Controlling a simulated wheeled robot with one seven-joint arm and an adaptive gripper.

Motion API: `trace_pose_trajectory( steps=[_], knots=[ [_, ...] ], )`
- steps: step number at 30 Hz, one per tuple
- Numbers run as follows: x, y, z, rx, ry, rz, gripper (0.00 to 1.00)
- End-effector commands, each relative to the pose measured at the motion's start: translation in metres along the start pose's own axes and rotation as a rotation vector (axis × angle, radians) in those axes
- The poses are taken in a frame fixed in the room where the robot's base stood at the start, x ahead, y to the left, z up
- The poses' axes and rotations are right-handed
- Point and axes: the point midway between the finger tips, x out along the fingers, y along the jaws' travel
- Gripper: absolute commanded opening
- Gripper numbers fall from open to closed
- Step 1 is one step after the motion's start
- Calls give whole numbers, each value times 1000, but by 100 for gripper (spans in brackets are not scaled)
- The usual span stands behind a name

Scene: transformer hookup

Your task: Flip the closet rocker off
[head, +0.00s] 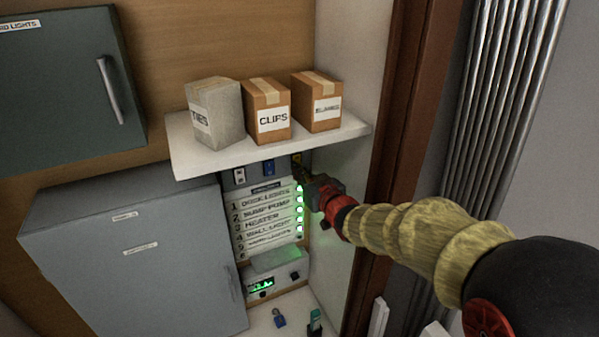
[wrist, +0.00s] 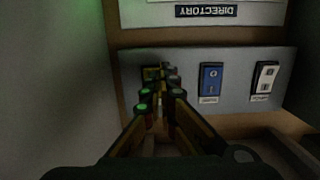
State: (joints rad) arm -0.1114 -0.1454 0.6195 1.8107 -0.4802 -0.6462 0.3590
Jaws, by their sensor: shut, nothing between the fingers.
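A row of small wall switches sits under the shelf. A white rocker (head: 239,176) is at the left, a blue rocker (head: 268,167) in the middle and a yellowish switch (head: 296,159) at the right. The wrist view shows them upside down: the white rocker (wrist: 265,78) at right, the blue rocker (wrist: 211,79) in the middle, the yellowish switch (wrist: 150,73) behind my fingertips. Their labels are too small to read, so I cannot tell which is the closet's. My gripper (head: 303,174) is shut and empty, its tips (wrist: 159,84) over the yellowish switch. Contact cannot be told.
The shelf (head: 185,158) with several boxes overhangs the switches. A directory panel (head: 265,215) with green lights is below them. A grey cabinet (head: 140,255) stands left; the closet's side wall (head: 352,165) is close on the right. A blue padlock (head: 279,318) lies below.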

Motion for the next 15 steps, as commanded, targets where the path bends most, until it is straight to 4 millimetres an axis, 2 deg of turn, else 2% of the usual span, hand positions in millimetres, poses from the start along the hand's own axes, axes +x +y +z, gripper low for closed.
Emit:
trace_pose_trajectory(
  steps=[15],
  knots=[
    [10,0,9,0,113,-1,0]
  ],
)
